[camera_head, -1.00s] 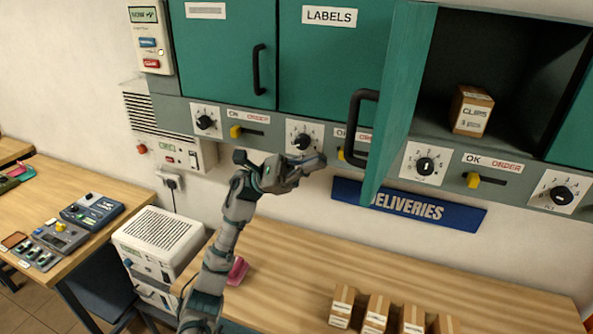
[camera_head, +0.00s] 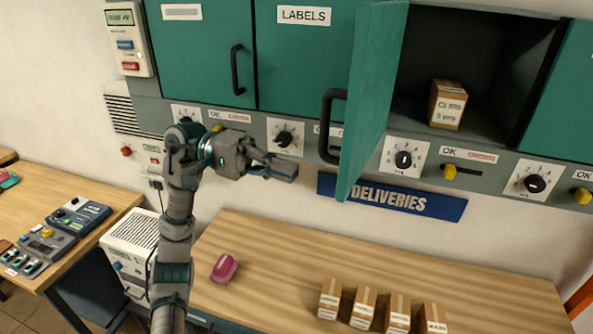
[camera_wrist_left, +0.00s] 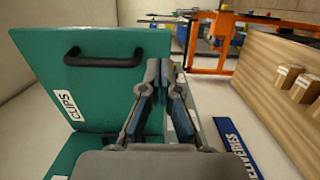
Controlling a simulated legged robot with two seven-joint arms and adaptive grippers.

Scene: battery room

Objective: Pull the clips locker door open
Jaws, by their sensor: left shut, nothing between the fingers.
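The clips locker door (camera_head: 372,95) is green and stands swung out from its opening, seen nearly edge-on in the head view. Its black handle (camera_head: 328,125) is on the left face. The open locker (camera_head: 475,60) holds a small carton marked CLIPS (camera_head: 447,104). My left gripper (camera_head: 284,169) is shut and empty, below and left of the handle, apart from it in the head view. In the left wrist view the door (camera_wrist_left: 110,85) shows its CLIPS label and handle (camera_wrist_left: 103,61), left of my shut fingers (camera_wrist_left: 164,75). My right gripper is not in view.
Shut green lockers (camera_head: 303,60) stand left of the open one, with dials and yellow sliders below. A blue DELIVERIES sign (camera_head: 400,197) is on the wall. The wooden bench (camera_head: 260,245) below carries several cartons (camera_head: 363,308) and a pink object (camera_head: 225,268).

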